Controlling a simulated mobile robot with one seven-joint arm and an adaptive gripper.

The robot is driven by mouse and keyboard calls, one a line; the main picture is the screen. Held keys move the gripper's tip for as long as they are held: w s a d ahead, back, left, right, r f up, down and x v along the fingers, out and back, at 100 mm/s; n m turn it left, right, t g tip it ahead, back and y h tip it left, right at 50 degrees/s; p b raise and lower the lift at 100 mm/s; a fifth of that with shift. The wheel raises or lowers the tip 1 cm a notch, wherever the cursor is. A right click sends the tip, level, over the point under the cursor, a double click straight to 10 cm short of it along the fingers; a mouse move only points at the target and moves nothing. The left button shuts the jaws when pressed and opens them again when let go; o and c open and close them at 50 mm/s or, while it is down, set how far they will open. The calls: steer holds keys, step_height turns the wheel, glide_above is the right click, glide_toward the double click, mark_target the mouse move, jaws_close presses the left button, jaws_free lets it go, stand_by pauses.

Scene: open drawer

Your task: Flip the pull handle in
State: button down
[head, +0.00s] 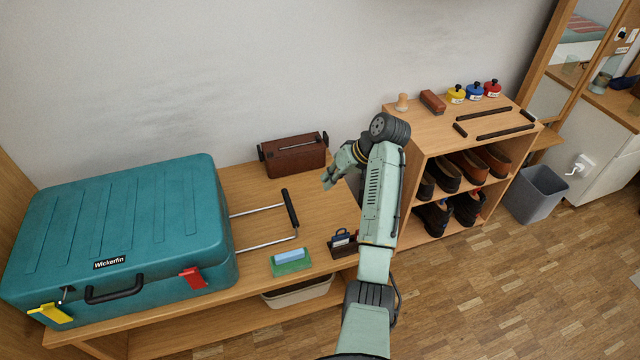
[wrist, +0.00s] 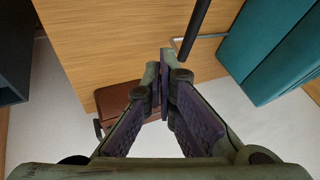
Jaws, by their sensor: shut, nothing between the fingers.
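A teal suitcase (head: 130,225) lies flat on a wooden bench at the left. Its pull handle sticks out to the right on two thin metal rods, ending in a black grip bar (head: 291,208). My gripper (head: 328,181) is to the right of the grip bar and apart from it, above the bench. In the wrist view my fingers (wrist: 167,62) are shut and empty. The grip bar (wrist: 195,28) shows just beyond the fingertips there, with part of one rod and the teal suitcase (wrist: 272,50) at the upper right.
A brown case (head: 292,156) stands at the back of the bench, near my gripper. A shoe shelf (head: 433,130) stands right of my arm.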

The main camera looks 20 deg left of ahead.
mark_target(290, 207)
steer(key=p+x, duration=0.1)
steer(key=x, duration=0.2)
steer(key=s+a+x, duration=0.1)
steer(key=x, duration=0.2)
steer(key=p+x, duration=0.1)
steer(key=x, duration=0.3)
steer(key=shift+s+a+r+p, duration=0.15)
steer(key=shift+s+r+p, duration=0.2)
steer(key=shift+r, duration=0.1)
steer(key=shift+s+a+f, duration=0.2)
steer(key=shift+s+a, duration=0.1)
steer(key=shift+a, duration=0.15)
steer(key=shift+a, duration=0.15)
